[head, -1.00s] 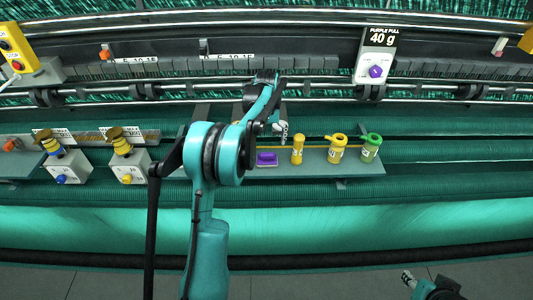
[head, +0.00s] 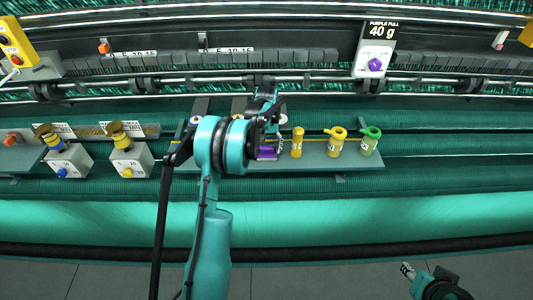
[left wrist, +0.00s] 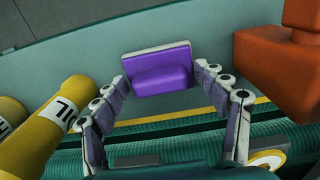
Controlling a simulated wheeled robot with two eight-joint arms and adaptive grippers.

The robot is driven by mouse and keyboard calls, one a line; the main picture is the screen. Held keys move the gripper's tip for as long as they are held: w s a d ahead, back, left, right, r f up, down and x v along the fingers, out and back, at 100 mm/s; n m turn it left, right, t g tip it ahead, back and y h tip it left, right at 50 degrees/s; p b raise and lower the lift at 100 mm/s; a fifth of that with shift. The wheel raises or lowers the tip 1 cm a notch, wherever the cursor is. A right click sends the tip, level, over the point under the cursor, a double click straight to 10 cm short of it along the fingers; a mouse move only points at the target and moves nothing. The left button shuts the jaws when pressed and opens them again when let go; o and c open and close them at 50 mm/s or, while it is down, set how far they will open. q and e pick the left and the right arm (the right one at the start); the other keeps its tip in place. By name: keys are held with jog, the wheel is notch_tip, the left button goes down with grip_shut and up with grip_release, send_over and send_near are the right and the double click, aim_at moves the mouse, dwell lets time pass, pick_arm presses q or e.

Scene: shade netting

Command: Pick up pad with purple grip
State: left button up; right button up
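The pad with the purple grip (head: 266,154) lies on the grey shelf in the head view, partly covered by my left arm. In the left wrist view the pad (left wrist: 158,70) shows a purple raised grip on a pale-edged base. My left gripper (left wrist: 162,78) is open, with one finger on each side of the pad's near part. Whether the fingers touch it I cannot tell. In the head view my left gripper (head: 277,143) is just above the pad. My right gripper (head: 407,271) is low at the right, far from the pad; its finger opening is unclear.
A yellow cylinder (head: 297,142), a yellow ring-topped container (head: 337,141) and a green one (head: 370,140) stand right of the pad. An orange block (left wrist: 272,70) is close to one finger.

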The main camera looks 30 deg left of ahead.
aim_at(267, 148)
pick_arm(q)
jog(key=shift+s+d, duration=0.1)
jog(key=c, duration=0.8)
jog(key=shift+c, duration=0.2)
jog(key=shift+r, duration=0.1)
notch_tip(267, 148, up, 4)
jog(key=shift+s+r, duration=0.1)
jog(key=s+d+r+b, duration=0.1)
jog(key=s+d+r, duration=0.4)
jog(key=s, duration=0.4)
jog(key=shift+s+d+r, duration=0.35)
jog(key=shift+d+r, duration=0.05)
jog(key=shift+r, duration=0.45)
